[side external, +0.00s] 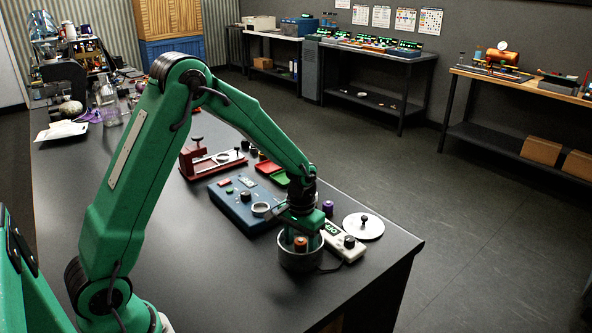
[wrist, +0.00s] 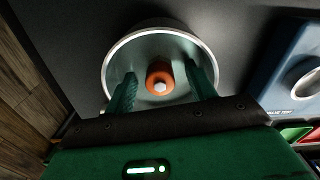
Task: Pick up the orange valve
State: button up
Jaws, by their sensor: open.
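The orange valve (wrist: 159,76) has a pale, faceted centre and stands inside a round metal cup (wrist: 109,65). In the side external view the orange valve (side external: 300,243) shows just above the rim of the cup (side external: 301,263), below the end of my arm. My gripper (wrist: 160,82) is open, with one green finger on each side of the valve and dark gaps between. The fingers reach down into the cup. I cannot tell whether either finger touches the valve or the cup wall.
A blue device (side external: 240,203) stands left of the cup, and a white meter (side external: 342,241) lies close on its right. A round pale plate with a knob (side external: 363,226) lies near the table's right edge. A red fixture (side external: 199,160) stands farther back. The front left of the table is clear.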

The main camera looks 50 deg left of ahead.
aim_at(301, 241)
jog(key=c, duration=1.1)
jog(key=shift+c, duration=0.2)
jog(key=shift+r, duration=0.1)
jog(key=shift+r, duration=0.75)
notch_tip(301, 241, up, 2)
jog(key=shift+r, duration=0.15)
jog(key=s+d+r, duration=0.5)
jog(key=d+r, duration=0.2)
jog(key=d, duration=0.3)
jog(key=shift+s+d, duration=0.2)
jog(key=shift+a, duration=0.1)
